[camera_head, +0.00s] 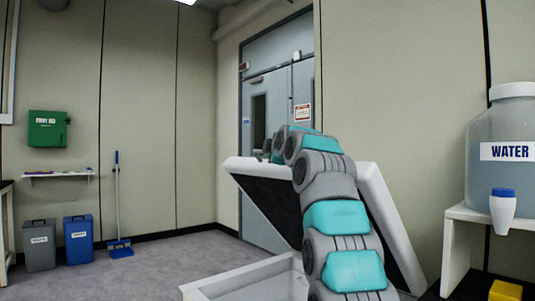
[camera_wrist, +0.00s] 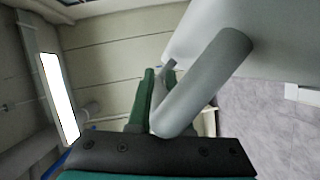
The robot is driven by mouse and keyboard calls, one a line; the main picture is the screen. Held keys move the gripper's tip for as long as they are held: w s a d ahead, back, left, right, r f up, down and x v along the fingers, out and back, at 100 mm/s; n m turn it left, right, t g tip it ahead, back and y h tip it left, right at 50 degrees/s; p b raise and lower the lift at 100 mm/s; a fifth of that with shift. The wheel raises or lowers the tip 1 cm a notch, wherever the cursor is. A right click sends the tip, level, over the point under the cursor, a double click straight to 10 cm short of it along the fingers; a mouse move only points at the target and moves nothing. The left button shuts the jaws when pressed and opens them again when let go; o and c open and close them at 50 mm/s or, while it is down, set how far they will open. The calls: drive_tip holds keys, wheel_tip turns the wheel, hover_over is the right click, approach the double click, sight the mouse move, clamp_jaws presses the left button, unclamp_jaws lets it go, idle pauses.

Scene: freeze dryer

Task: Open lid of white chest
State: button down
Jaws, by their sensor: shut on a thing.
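The white chest (camera_head: 232,283) stands low in front of me in the head view, with its upper rim showing. Its lid (camera_head: 391,222) is raised and steeply tilted, with a dark inner face and a white border. My arm crosses in front of the lid, and its far end is at the lid's upper edge. In the wrist view, my gripper (camera_wrist: 158,85) has green fingers at a thick pale bar handle (camera_wrist: 205,78), shut on it. The handle joins the white lid surface (camera_wrist: 275,40). The handle partly hides the fingers.
A white shelf (camera_head: 485,217) with a water tank (camera_head: 512,125) stands close on the right. A grey bin (camera_head: 40,248), a blue bin (camera_head: 78,244) and a broom (camera_head: 119,210) are along the left wall. Open floor (camera_head: 180,260) lies left of the chest.

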drive_tip(key=shift+a, duration=0.1)
drive_tip(key=c, duration=0.8)
unclamp_jaws()
drive_tip(key=shift+c, duration=0.2)
drive_tip(key=shift+s, duration=0.15)
drive_tip(key=b+v, duration=0.3)
drive_tip(key=v, duration=0.4)
drive_tip(key=shift+s, duration=0.25)
